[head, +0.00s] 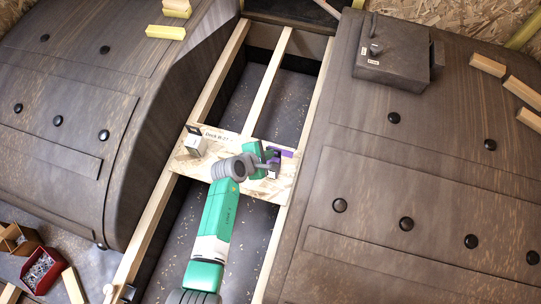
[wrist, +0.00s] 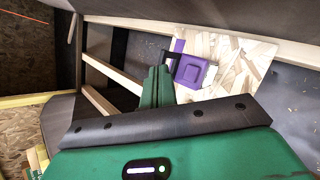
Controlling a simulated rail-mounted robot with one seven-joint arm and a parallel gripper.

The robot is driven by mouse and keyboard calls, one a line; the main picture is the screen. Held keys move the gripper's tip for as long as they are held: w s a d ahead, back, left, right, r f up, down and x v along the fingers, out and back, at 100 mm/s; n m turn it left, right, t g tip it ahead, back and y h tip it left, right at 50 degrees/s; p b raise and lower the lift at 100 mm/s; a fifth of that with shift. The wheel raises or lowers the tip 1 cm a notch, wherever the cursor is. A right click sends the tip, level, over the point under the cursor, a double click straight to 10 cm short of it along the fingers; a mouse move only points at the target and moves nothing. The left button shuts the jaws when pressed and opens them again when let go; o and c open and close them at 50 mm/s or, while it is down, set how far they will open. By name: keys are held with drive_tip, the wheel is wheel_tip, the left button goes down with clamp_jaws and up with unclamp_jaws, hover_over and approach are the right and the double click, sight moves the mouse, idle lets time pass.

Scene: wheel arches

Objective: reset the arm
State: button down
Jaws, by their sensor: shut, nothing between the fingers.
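My gripper (head: 268,157) is above the right part of a pale wooden board (head: 222,143), at the end of my green and grey arm. In the wrist view, its green fingers (wrist: 158,74) are together with nothing held between them. A purple object (head: 288,153) is close to the right of the gripper in the head view, partly hidden by it. In the wrist view the purple object (wrist: 194,70) appears just right of the fingertips, with a black part beside it. I cannot tell whether the fingers touch it.
The board spans wooden beams between two dark, bolted wheel arches (head: 60,120). A small white-and-dark item (head: 194,141) stands on its left part. A dark switch box (head: 393,55) and wood blocks (head: 522,92) lie on the right arch. A red bin (head: 43,268) is bottom left.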

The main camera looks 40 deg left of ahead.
drive_tip(key=shift+f, duration=0.1)
idle(0.4)
drive_tip(key=w+d+r+m+t, duration=0.25)
drive_tip(key=w+r+m, duration=0.3)
drive_tip(key=r, duration=0.55)
drive_tip(key=w+d+r+m+t, duration=0.1)
drive_tip(key=w+d+r+m, duration=0.4)
drive_tip(key=r, duration=0.6)
drive_tip(key=w+d+r+m+t, duration=0.1)
drive_tip(key=d+r+m+t, duration=0.2)
drive_tip(key=r, duration=0.7)
drive_tip(key=w+d+r+m+t, duration=0.1)
drive_tip(key=d+r+m, duration=0.2)
drive_tip(key=d+r, duration=0.5)
drive_tip(key=s+d+r+m+t, duration=0.35)
drive_tip(key=s+r, duration=0.25)
drive_tip(key=r, duration=0.4)
drive_tip(key=s+d+r+m+t, duration=0.2)
drive_tip(key=s+d+r+m, duration=0.3)
drive_tip(key=r, duration=0.5)
drive_tip(key=s+d+r+m+t, duration=0.2)
drive_tip(key=s+d+r, duration=0.4)
drive_tip(key=r, duration=0.5)
wheel_tip(320, 180, up, 34)
drive_tip(key=s+a+p, duration=0.1)
drive_tip(key=a+p, duration=0.1)
drive_tip(key=p, duration=3.2)
drive_tip(key=shift+s+r+m, duration=0.15)
drive_tip(key=shift+s+m, duration=0.05)
drive_tip(key=shift+m, duration=0.1)
